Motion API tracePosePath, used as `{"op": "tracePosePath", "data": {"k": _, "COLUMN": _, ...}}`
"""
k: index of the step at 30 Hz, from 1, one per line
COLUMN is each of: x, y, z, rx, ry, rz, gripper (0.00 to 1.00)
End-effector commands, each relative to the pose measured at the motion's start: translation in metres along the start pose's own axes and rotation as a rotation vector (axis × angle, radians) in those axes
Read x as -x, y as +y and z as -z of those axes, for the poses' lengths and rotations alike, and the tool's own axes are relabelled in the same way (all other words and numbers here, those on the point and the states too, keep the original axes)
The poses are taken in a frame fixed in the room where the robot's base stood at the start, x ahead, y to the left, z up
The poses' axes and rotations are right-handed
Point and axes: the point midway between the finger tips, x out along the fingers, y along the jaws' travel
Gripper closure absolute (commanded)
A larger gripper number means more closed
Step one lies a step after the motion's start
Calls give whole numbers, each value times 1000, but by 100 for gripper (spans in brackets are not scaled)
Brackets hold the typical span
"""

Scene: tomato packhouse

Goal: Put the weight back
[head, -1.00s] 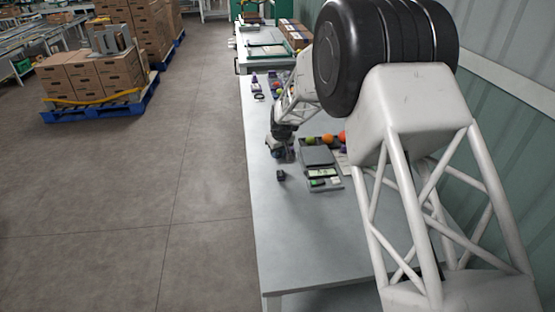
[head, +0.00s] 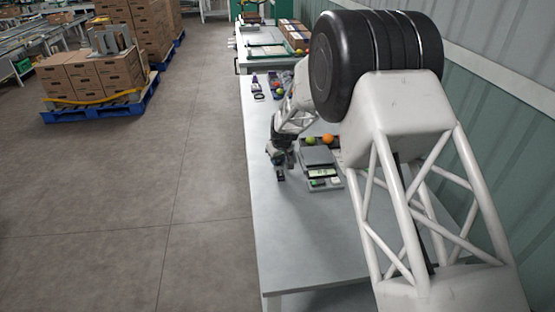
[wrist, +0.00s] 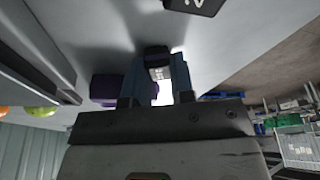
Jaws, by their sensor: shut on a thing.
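My gripper (head: 280,164) is low over the table's left side, beside the scale. In the wrist view, its two blue fingers (wrist: 155,85) are shut on a small dark piece with a pale marking, which I take to be the weight (wrist: 157,60). A dark block with a pale mark on it (wrist: 195,4) is cut off by the top edge of that view, apart from the weight. In the head view a small dark block (head: 281,177) sits right at the gripper's tip. I cannot tell there whether they touch.
A purple object (head: 254,80) is at the table's far left. The near table surface (head: 305,235) is clear.

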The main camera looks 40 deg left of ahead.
Motion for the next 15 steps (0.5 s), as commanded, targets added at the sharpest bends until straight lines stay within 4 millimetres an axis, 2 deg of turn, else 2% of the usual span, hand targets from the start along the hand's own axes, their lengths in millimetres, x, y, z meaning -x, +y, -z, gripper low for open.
{"op": "tracePosePath", "data": {"k": 1, "x": -1, "y": 0, "z": 0, "rx": 0, "ry": 0, "rz": 0, "gripper": 100}}
{"op": "tracePosePath", "data": {"k": 2, "x": -2, "y": 0, "z": 0, "rx": 0, "ry": 0, "rz": 0, "gripper": 76}}
{"op": "tracePosePath", "data": {"k": 6, "x": -1, "y": 0, "z": 0, "rx": 0, "ry": 0, "rz": 0, "gripper": 54}}
{"op": "tracePosePath", "data": {"k": 7, "x": -1, "y": 0, "z": 0, "rx": 0, "ry": 0, "rz": 0, "gripper": 52}}
{"op": "tracePosePath", "data": {"k": 15, "x": -1, "y": 0, "z": 0, "rx": 0, "ry": 0, "rz": 0, "gripper": 52}}
